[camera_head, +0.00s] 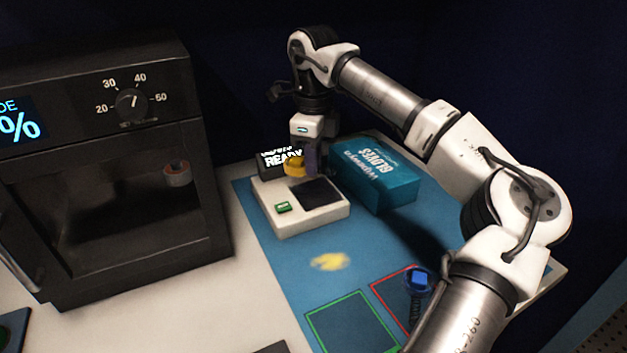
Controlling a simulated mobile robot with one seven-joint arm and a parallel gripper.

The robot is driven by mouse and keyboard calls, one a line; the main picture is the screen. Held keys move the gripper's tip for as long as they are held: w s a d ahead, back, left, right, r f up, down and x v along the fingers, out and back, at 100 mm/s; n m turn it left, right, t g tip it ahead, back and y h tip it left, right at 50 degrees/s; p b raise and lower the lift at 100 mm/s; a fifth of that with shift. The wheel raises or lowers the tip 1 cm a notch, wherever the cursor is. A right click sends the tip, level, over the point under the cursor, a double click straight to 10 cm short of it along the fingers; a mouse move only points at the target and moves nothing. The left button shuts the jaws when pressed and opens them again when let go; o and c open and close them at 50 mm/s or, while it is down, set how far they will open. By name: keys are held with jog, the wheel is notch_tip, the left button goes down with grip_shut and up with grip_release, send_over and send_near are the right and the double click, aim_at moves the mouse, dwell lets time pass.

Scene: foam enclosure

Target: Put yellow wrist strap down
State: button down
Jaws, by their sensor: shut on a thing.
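The yellow wrist strap (294,166) is a small yellow band at the end of my arm, in the upper middle of the head view. My gripper (302,165) points down and is shut on it. The strap is held over the back part of a white device (325,216) with a dark square pad (318,192) and a green button (283,207). I cannot tell whether the strap touches the device. The fingertips are small and partly hidden by the strap.
A teal gloves box (378,180) stands right of the device. A blue mat (350,243) carries a yellow mark (330,261), a green-outlined square (352,326), a red-outlined area (388,284) and a blue-topped item (418,283). A dark cabinet (110,160) stands left.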

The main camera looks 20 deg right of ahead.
aim_at(313, 195)
jog(key=shift+f, duration=2.7)
jog(key=shift+f, duration=0.2)
jog(key=c, duration=1.4)
grip_release()
jog(key=shift+c, duration=0.2)
jog(key=shift+r, duration=0.1)
notch_tip(313, 195, up, 12)
jog(key=shift+r, duration=0.1)
